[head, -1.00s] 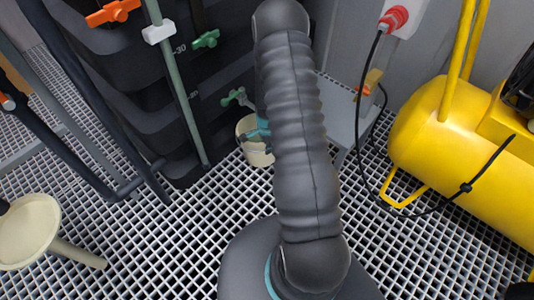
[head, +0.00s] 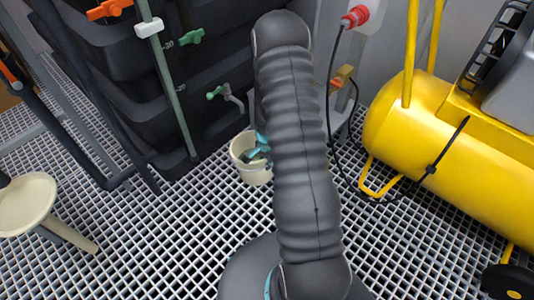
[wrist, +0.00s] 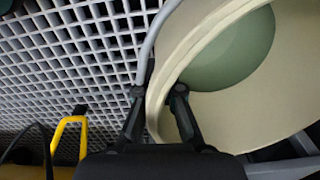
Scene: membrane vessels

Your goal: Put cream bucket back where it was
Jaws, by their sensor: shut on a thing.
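The cream bucket (head: 254,174) is in the head view, left of my arm, below and right of a green-handled tap (head: 216,92). It looks roughly upright. In the wrist view the bucket (wrist: 225,120) fills the upper right, with greenish liquid (wrist: 228,52) inside. My gripper (wrist: 160,92) is shut on its rim, one finger inside and one outside. In the head view my gripper (head: 259,148) is partly hidden by my arm. I cannot tell whether the bucket's base touches the floor.
Black stacked tanks (head: 115,60) stand behind and left. A yellow compressor (head: 440,125) with a black cable is at right. A cream round-topped stool (head: 27,203) is at left. The white grating floor (head: 150,255) is open in front.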

